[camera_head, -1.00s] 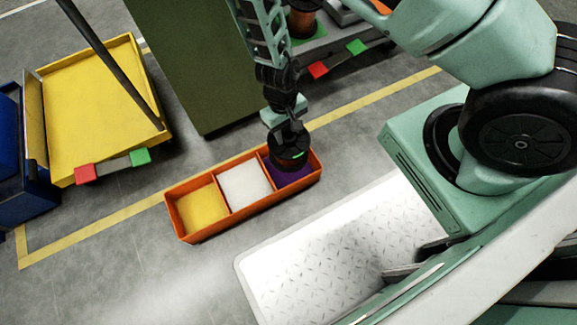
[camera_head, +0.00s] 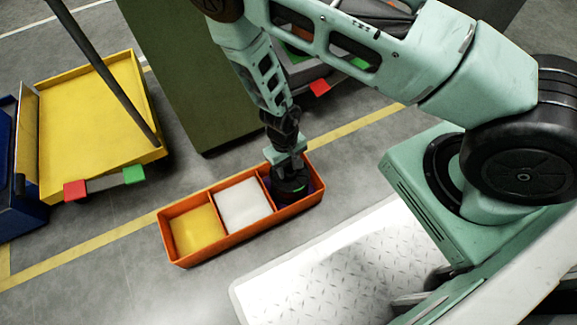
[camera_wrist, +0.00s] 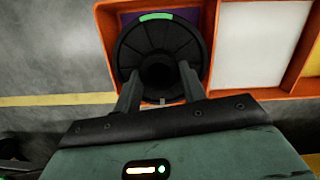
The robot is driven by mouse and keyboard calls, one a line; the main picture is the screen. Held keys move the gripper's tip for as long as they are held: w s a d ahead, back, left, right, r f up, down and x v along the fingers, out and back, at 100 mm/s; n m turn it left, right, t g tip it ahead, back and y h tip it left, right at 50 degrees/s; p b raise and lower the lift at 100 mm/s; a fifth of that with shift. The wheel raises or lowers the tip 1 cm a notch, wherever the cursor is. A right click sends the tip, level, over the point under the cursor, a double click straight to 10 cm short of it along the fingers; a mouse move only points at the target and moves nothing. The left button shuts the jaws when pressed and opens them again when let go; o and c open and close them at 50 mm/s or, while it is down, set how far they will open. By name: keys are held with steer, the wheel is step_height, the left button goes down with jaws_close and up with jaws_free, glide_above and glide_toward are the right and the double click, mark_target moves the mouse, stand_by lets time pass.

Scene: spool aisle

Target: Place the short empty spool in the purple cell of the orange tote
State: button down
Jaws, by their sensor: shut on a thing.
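The short empty spool (camera_head: 291,190) is black with a green mark on its flange. My gripper (camera_head: 287,172) is shut on it, and in the wrist view the two fingers (camera_wrist: 160,88) grip the black spool (camera_wrist: 158,45) at its near side. The spool is at the right end of the orange tote (camera_head: 240,237), low within the purple cell (camera_head: 315,184). I cannot tell whether it touches the cell floor. In the wrist view the tote's orange wall (camera_wrist: 107,50) runs beside the spool.
The tote's white cell (camera_head: 242,203) and yellow cell (camera_head: 196,230) are empty. A yellow cart tray (camera_head: 90,120) stands at the left beside a blue bin (camera_head: 28,210). A dark green cabinet (camera_head: 185,80) stands behind the tote.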

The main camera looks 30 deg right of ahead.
steer(key=c, duration=0.8)
jaws_free()
